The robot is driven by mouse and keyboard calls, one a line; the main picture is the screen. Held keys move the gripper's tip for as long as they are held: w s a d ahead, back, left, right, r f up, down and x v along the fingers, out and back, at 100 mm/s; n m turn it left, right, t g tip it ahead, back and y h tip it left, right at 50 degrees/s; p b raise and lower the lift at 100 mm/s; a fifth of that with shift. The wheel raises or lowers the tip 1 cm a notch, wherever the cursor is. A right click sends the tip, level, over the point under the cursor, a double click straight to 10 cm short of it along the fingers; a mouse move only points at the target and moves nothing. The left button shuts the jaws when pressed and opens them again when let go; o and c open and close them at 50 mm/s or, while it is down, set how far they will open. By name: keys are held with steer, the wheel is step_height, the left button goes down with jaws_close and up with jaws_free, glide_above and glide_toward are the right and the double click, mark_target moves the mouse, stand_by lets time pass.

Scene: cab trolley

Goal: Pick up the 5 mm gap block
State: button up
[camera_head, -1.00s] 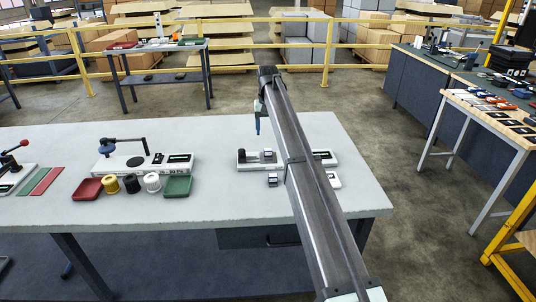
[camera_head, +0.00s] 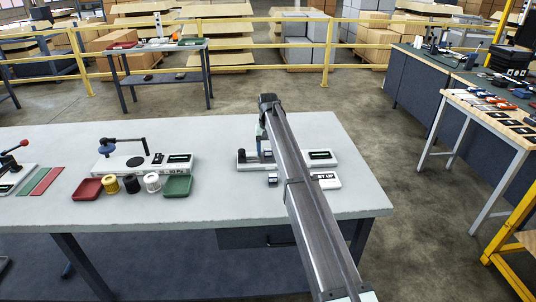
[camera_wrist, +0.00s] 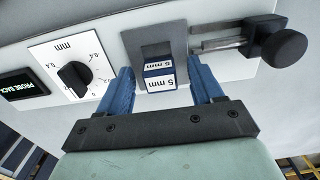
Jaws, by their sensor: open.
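The 5 mm gap block (camera_wrist: 158,72) is a small blue and white block, with "5 mm" printed on two visible faces. In the wrist view it sits on a dark grey plate (camera_wrist: 150,42) of the white device. My gripper (camera_wrist: 160,80) is open, with one blue finger on each side of the block. Gaps show between the fingers and the block, so it is not gripped. In the head view my gripper (camera_head: 262,146) is down at the device (camera_head: 243,160) on the table, and my arm hides part of it. The block cannot be made out clearly there.
Beside the plate are a black knob on metal rods (camera_wrist: 283,48), a dial marked mm (camera_wrist: 72,76) and a display reading "PROBE BACK" (camera_wrist: 22,88). A "SET UP" panel (camera_head: 326,181) lies in front. Left along the table (camera_head: 230,200) stand trays and spools.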

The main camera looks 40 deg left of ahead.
steer(key=shift+c, duration=0.4)
steer(key=c, duration=1.1)
steer(key=shift+r, duration=0.25)
jaws_close()
